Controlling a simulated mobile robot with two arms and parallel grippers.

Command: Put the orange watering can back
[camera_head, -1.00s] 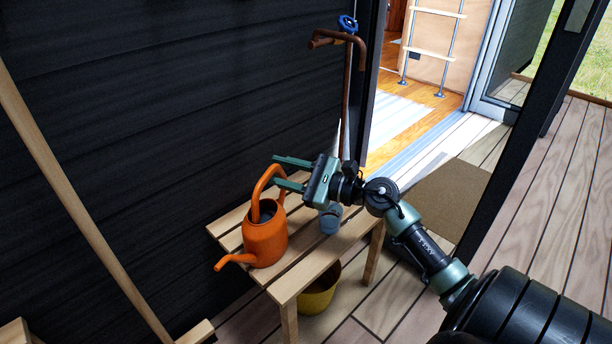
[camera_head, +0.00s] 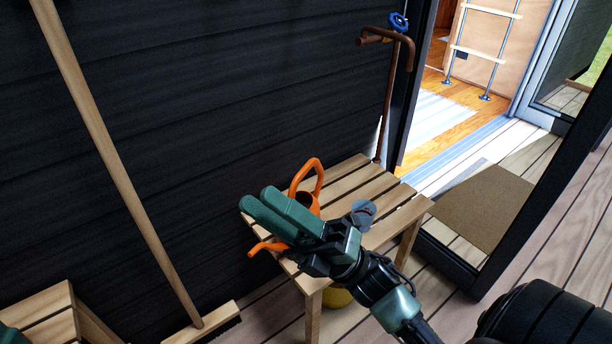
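The orange watering can (camera_head: 319,178) stands on the slatted wooden bench (camera_head: 378,187) against the dark wall. Its arched handle shows above my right gripper and its spout (camera_head: 266,247) pokes out to the left; most of its body is hidden. My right gripper (camera_head: 258,197) is in front of the can, its two green fingers pointing up and left. They lie close together in the picture, and I cannot tell their gap or whether they touch the can.
A small blue-grey item (camera_head: 362,213) sits on the bench, with a yellow bucket (camera_head: 338,297) beneath. A broom (camera_head: 130,190) leans on the wall at left. Another wooden piece (camera_head: 45,318) is at lower left. A pipe with a blue tap (camera_head: 398,22) stands by the open doorway.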

